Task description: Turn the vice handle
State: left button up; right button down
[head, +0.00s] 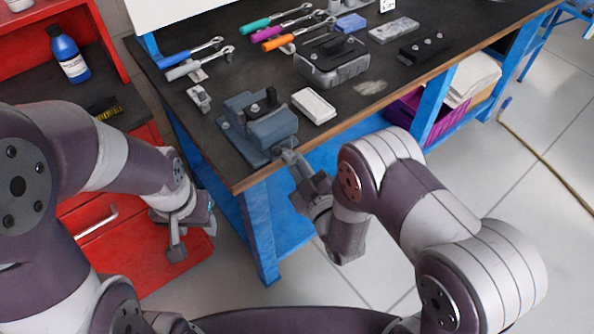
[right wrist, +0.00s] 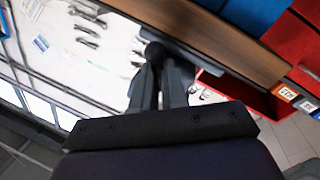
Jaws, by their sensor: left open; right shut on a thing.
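The blue-grey vice (head: 262,124) is fixed at the front corner of the dark-topped workbench (head: 235,165). Its handle (head: 289,156) is at the bench's front edge, mostly covered by my right gripper (head: 296,166). In the right wrist view, my right gripper (right wrist: 160,75) has its two fingers close together, shut on the dark round end of the handle (right wrist: 153,50). How much of the handle lies between the fingers is hidden. My left gripper (head: 177,240) is open and empty, low beside the red cabinet, left of the bench and well away from the vice.
A white block (head: 313,106) lies close right of the vice. Several coloured-handled tools and a grey case (head: 333,63) lie further back. A blue bottle (head: 69,54) stands on the red cabinet (head: 140,270). The blue bench leg (head: 259,235) stands between my arms.

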jog(key=n+b, duration=0.1)
jog(key=n, duration=0.1)
jog(key=r+n+y, duration=0.1)
jog(key=n, duration=0.1)
jog(key=w+n+b, duration=0.1)
jog(key=n, duration=0.1)
jog(key=shift+d+r+t+b, duration=0.25)
jog(key=shift+d+t+b, duration=0.05)
jog(key=shift+t+b, duration=0.1)
jog(key=n, duration=0.2)
jog(key=n+y+b, duration=0.1)
jog(key=shift+d+r+n, duration=0.1)
jog(key=shift+r+n, duration=0.2)
jog(key=shift+n, duration=0.1)
jog(key=shift+r+n+y+b, duration=0.2)
jog(key=shift+n+y+b, duration=0.5)
jog(key=shift+n, duration=0.6)
jog(key=c, duration=1.2)
grip_release()
jog(key=shift+o, duration=0.2)
jog(key=shift+s, duration=0.15)
jog(key=shift+f+g, duration=0.15)
jog(key=shift+g, duration=0.15)
jog(key=shift+f, duration=0.1)
